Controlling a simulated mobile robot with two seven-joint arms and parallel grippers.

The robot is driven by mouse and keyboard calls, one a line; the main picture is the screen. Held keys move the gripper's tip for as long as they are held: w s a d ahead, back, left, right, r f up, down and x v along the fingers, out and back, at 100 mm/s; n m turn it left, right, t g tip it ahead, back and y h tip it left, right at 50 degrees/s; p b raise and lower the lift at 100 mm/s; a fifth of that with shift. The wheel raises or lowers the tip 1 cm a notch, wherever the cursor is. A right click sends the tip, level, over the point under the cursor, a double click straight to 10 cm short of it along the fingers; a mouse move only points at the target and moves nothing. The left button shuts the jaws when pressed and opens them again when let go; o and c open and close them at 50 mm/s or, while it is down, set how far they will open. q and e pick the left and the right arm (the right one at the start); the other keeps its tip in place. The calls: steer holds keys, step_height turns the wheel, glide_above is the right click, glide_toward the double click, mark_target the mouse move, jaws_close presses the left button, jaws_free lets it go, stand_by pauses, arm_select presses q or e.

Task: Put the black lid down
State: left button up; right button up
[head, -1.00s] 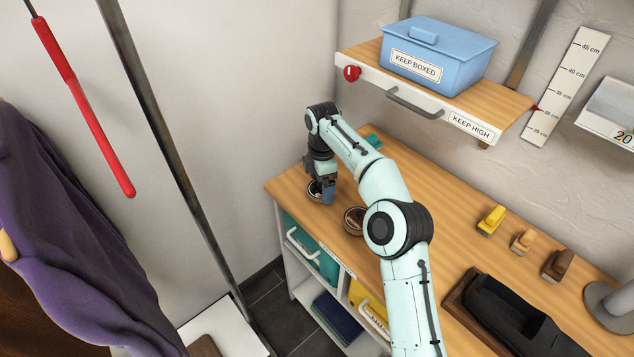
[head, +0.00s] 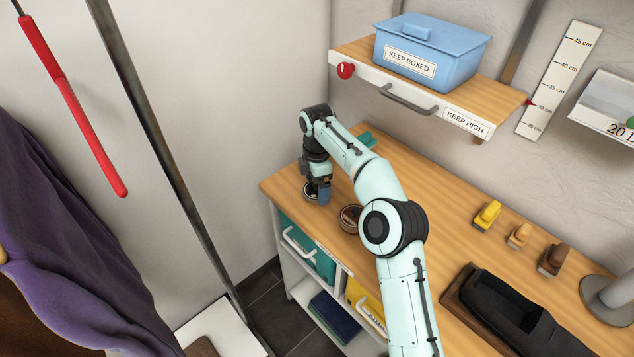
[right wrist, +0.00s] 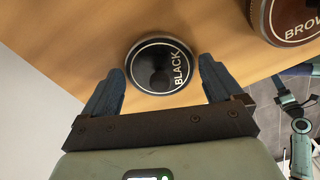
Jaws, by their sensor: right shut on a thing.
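The black lid (right wrist: 158,62) is round and dark, with a pale ring and the word BLACK, and it lies between my right fingertips in the right wrist view. My right gripper (right wrist: 160,85) is shut on it, one blue finger at each side. In the head view the right gripper (head: 318,192) points down at the left end of the wooden worktop (head: 410,207), with the lid (head: 309,190) partly hidden by it. The lid is at or just above the wood; I cannot tell if it touches. My left gripper is not in view.
A round tin marked BROWN (right wrist: 292,18) stands close on the right; it also shows in the head view (head: 349,218). A shelf (head: 495,92) with a blue box (head: 430,60) hangs above.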

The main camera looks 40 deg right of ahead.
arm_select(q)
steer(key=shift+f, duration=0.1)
arm_select(e)
steer(key=shift+f, duration=0.2)
steer(key=o, duration=0.7)
arm_select(q)
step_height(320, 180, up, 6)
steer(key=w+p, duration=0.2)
steer(key=p, duration=0.3)
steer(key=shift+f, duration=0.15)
arm_select(e)
step_height(320, 180, up, 12)
steer(key=shift+r, duration=0.1)
